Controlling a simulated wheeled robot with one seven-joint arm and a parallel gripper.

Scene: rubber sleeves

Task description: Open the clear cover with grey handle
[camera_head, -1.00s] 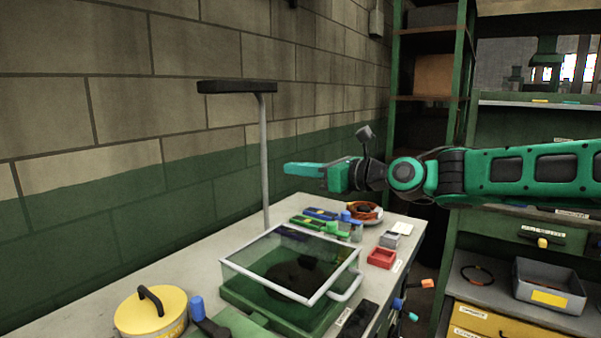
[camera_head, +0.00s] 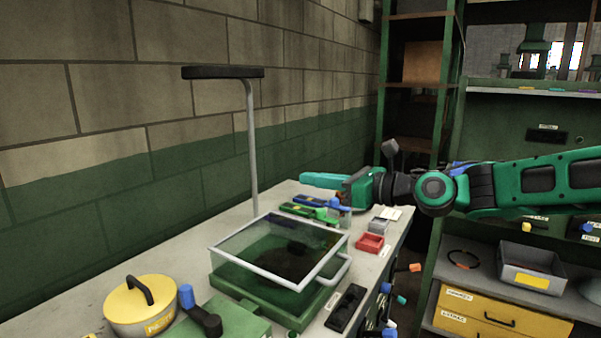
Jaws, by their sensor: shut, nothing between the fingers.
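The clear cover (camera_head: 262,258) with a pale frame sits shut over a green base (camera_head: 225,292) on the bench. Its grey handle (camera_head: 341,272) sticks out at the right front side. A dark round shape shows through the clear panel. My gripper (camera_head: 306,178) is shut and empty, pointing left above the back of the bench, behind and above the cover. It is well apart from the cover and the handle.
A lamp on a grey post (camera_head: 252,150) stands behind the cover. A yellow lidded pot (camera_head: 140,308) is at left front. A red tray (camera_head: 369,243) and small coloured items lie behind right. A dark holder (camera_head: 346,308) lies beside the base. Green shelving (camera_head: 450,230) stands right.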

